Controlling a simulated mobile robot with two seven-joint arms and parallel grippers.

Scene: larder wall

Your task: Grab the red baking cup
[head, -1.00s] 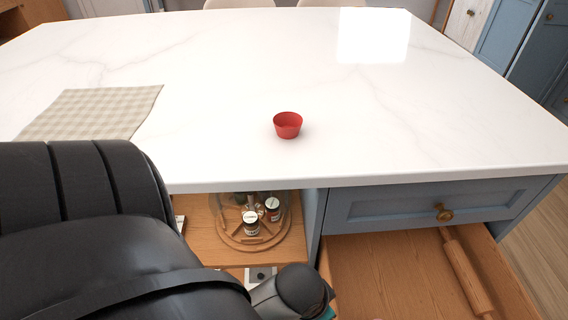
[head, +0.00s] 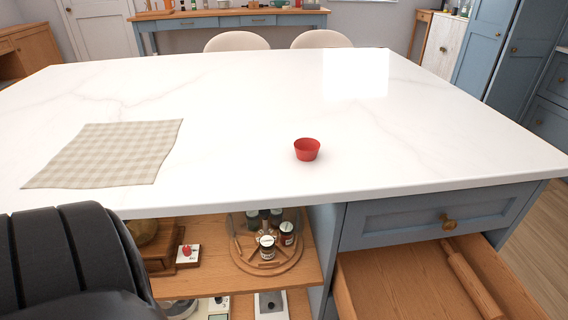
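The red baking cup (head: 307,150) stands upright on the white marble countertop (head: 240,110), right of the middle and a little back from the front edge. It looks empty, and nothing touches it. Part of my black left arm shows at the lower left of the head view, below and left of the counter. Its gripper is not visible. My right arm and gripper are not in view.
A checked cloth (head: 110,153) lies on the counter's left. Below, an open shelf holds a round wooden turntable (head: 262,262) with several jars. An open wooden drawer (head: 400,285) with a rolling pin (head: 473,283) juts out at right. The counter around the cup is clear.

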